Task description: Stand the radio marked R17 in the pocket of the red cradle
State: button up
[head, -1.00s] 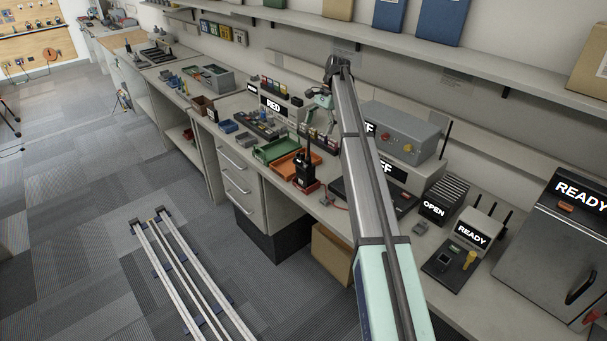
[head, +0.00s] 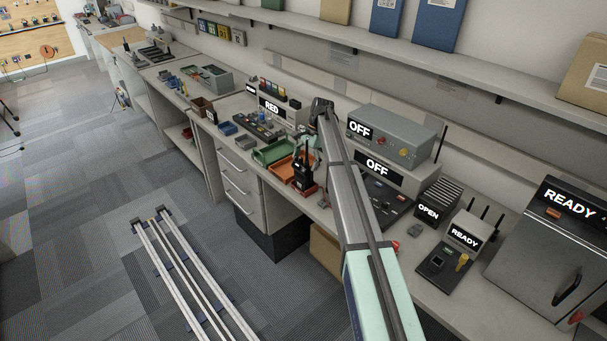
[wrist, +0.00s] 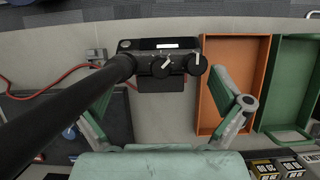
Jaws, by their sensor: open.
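A black radio (head: 304,168) stands upright near the bench's front edge, with a small red base showing under it that may be the red cradle (head: 303,188). In the wrist view the radio (wrist: 165,60) is seen from above, with two knobs, a pale label too small to read, and a long antenna (wrist: 70,105) rising toward the camera. I cannot confirm the R17 mark. My gripper (wrist: 163,88) is open, its fingers apart on either side of the radio, with nothing held. The cradle's pocket is hidden in both views.
An orange tray (wrist: 235,50) lies close to the right of the radio in the wrist view, with a green tray (wrist: 295,85) beyond. A red cable (wrist: 45,90) runs left of it. A dark panel unit (head: 385,195) and grey boxes stand to the right along the bench.

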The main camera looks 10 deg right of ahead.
jog(key=shift+x, duration=1.15)
jog(key=c, duration=1.4)
jog(key=shift+r, duration=0.15)
notch_tip(320, 180, up, 20)
jog(key=b, duration=0.3)
